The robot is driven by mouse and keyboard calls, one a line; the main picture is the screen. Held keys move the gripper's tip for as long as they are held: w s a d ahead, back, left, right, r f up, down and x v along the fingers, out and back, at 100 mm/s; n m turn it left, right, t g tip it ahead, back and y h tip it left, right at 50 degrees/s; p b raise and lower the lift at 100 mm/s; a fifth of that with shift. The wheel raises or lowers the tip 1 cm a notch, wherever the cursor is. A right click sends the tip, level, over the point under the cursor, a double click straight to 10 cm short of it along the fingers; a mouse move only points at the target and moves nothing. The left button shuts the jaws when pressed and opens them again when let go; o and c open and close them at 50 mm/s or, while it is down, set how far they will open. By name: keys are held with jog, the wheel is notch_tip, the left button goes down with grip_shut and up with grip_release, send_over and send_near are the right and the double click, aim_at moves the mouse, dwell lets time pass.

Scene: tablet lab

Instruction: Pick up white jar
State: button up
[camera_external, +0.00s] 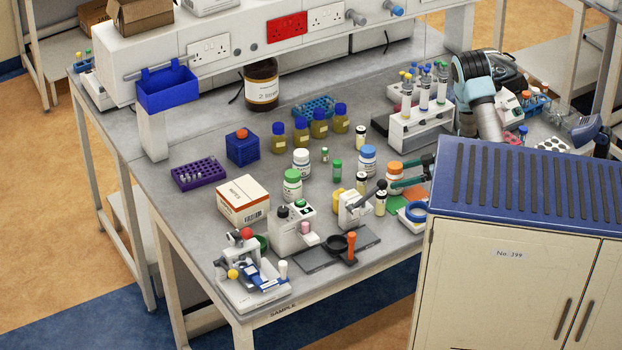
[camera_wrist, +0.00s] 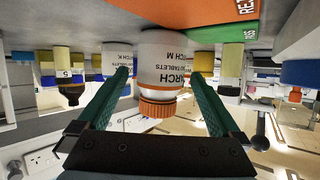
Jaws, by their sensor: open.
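A white jar with an orange cap (camera_external: 394,172) stands on the bench near the cabinet. It fills the middle of the wrist view (camera_wrist: 163,72), which shows the scene upside down. My gripper (camera_external: 408,174) is open, its green fingers on either side of this jar; I cannot tell whether they touch it. Other white jars stand nearby: one with a blue cap (camera_external: 367,160), one with a white cap (camera_external: 301,164) and one with a green cap (camera_external: 292,186). The jar's far side is hidden.
Small vials (camera_external: 380,203) stand close in front of the orange-capped jar. A blue-topped cabinet (camera_external: 515,250) rises at the right, hiding part of my arm. A white pipette rack (camera_external: 418,128) stands behind. Amber bottles (camera_external: 319,124) stand farther left.

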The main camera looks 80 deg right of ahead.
jog(key=shift+p+x, duration=0.6)
jog(key=shift+x, duration=1.75)
jog(key=c, duration=1.5)
